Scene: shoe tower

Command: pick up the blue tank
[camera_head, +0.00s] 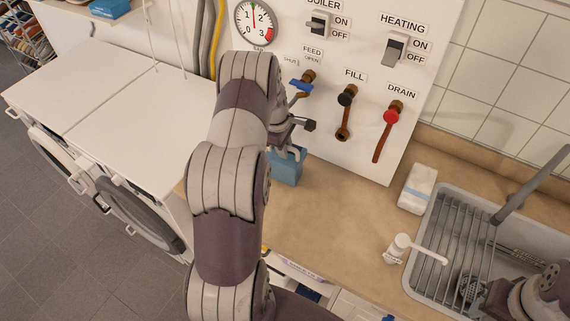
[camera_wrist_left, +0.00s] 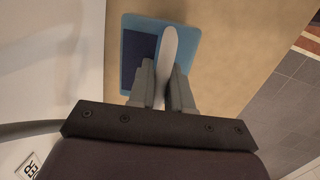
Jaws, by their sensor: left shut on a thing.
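The blue tank (camera_head: 286,168) stands on the tan counter below the wall panel, partly hidden behind my left arm in the head view. In the left wrist view the tank (camera_wrist_left: 185,50) shows from above, light blue with a darker blue patch and a pale grey upright handle (camera_wrist_left: 169,50). My left gripper (camera_head: 293,148) is at the top of the tank. In the left wrist view its fingers (camera_wrist_left: 165,85) are closed on either side of the handle. My right gripper cannot be made out; part of my right arm shows at the lower right of the head view.
The panel (camera_head: 350,130) behind carries a gauge, switches, a blue FEED valve, a black FILL lever and a red DRAIN lever (camera_head: 390,117). White machines (camera_head: 140,130) stand left. A soap dispenser (camera_head: 398,248), a white packet (camera_head: 417,188) and a sink (camera_head: 425,275) are right. The middle counter is clear.

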